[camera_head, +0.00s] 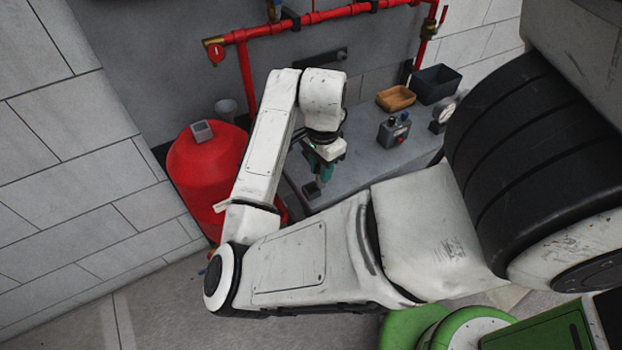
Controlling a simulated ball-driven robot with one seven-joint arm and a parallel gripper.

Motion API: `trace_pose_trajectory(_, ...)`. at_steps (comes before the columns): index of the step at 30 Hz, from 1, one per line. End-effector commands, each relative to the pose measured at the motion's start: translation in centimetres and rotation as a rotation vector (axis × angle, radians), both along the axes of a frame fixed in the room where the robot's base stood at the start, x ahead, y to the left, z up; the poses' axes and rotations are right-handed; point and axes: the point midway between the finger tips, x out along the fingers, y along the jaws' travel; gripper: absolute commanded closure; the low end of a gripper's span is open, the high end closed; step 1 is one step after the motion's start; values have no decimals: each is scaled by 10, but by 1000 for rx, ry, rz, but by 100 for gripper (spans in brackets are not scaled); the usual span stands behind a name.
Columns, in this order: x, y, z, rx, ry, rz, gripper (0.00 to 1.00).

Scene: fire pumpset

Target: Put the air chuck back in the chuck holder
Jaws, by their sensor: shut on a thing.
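My gripper (323,170) points down over the left front part of the grey bench. It is small and partly hidden by my own wrist. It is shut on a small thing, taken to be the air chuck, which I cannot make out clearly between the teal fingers. A small dark block (312,189) sits on the bench just below and left of the fingertips. It may be the chuck holder, but I cannot tell. Whether the held thing touches it is not clear.
The bench (357,172) bears a grey control box (393,131), a tan tray (396,98), a black bin (437,84) and a gauge (444,112). A red tank (205,165) stands left of it. Red pipes (300,22) run along the wall behind.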

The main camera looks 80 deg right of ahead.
Motion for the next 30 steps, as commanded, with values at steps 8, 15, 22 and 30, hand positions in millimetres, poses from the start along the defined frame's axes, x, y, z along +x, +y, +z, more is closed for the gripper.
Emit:
trace_pose_trajectory(8, 22, -21, -37, 2, 1, 0, 100)
trace_pose_trajectory(15, 28, -27, -56, 3, 0, 2, 100)
trace_pose_trajectory(22, 28, -27, -77, 1, -1, 0, 100)
trace_pose_trajectory(30, 28, -27, -79, 1, -1, 0, 100)
